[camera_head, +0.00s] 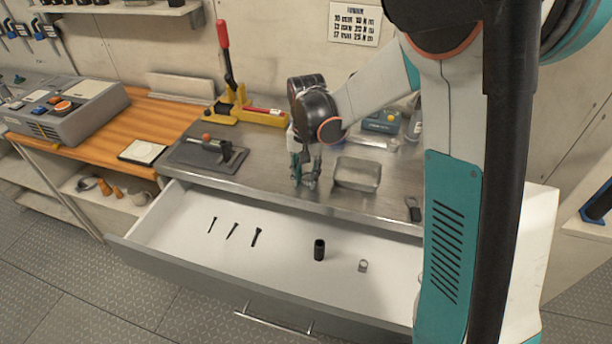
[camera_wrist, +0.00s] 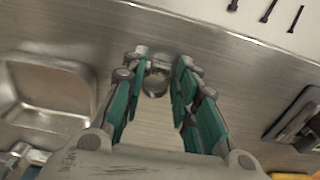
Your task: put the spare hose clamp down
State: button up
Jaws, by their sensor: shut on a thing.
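My gripper (camera_head: 304,180) points down over the steel worktop, just behind the open drawer and left of the metal tray. In the wrist view my gripper (camera_wrist: 161,72) has its teal fingers on either side of a small round metal ring, the spare hose clamp (camera_wrist: 155,84). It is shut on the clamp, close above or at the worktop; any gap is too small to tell. In the head view the fingers hide the clamp.
The open white drawer (camera_head: 185,215) holds several dark bolts, a black socket (camera_head: 319,250) and a small metal ring (camera_head: 363,266). The metal tray (camera_head: 357,174) stands right of my gripper. A dark plate with a handled tool (camera_head: 215,150) lies left, with clear steel between.

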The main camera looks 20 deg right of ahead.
aim_at(306, 179)
jog(key=shift+f, duration=0.1)
jog(key=o, duration=0.9)
notch_tip(306, 179, up, 12)
jog(key=p, duration=0.4)
jog(key=s+d+r+n+t, duration=0.1)
jog(key=s+r+n+t, duration=0.2)
jog(key=s, duration=0.8)
jog(key=s+r+n+t, duration=0.3)
jog(key=s+r+t, duration=0.1)
jog(key=s, duration=0.7)
jog(key=shift+d+r+n, duration=0.2)
jog(key=shift+d+n, duration=0.1)
jog(key=shift+d, duration=0.05)
